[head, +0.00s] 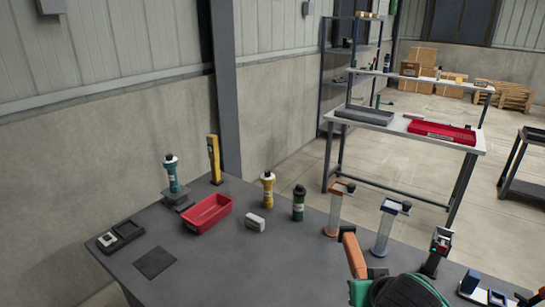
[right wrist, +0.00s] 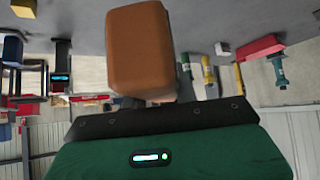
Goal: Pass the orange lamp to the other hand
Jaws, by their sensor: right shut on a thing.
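The orange lamp (head: 353,254) is held up over the front right of the dark table, tilted in the head view. My right gripper (head: 372,272), with its green body, is shut on the lamp's lower end. In the right wrist view the orange lamp (right wrist: 138,50) is a large rounded block in front of my right gripper (right wrist: 148,101). The lamp hides most of the fingers there. My left gripper is in neither view.
The dark table (head: 215,265) bears a red bin (head: 208,213), teal (head: 172,175), yellow (head: 268,190) and dark green (head: 299,203) lamp-like cylinders, a white block (head: 255,222), and clear-tubed stands (head: 334,210) at right. The table's front middle is clear.

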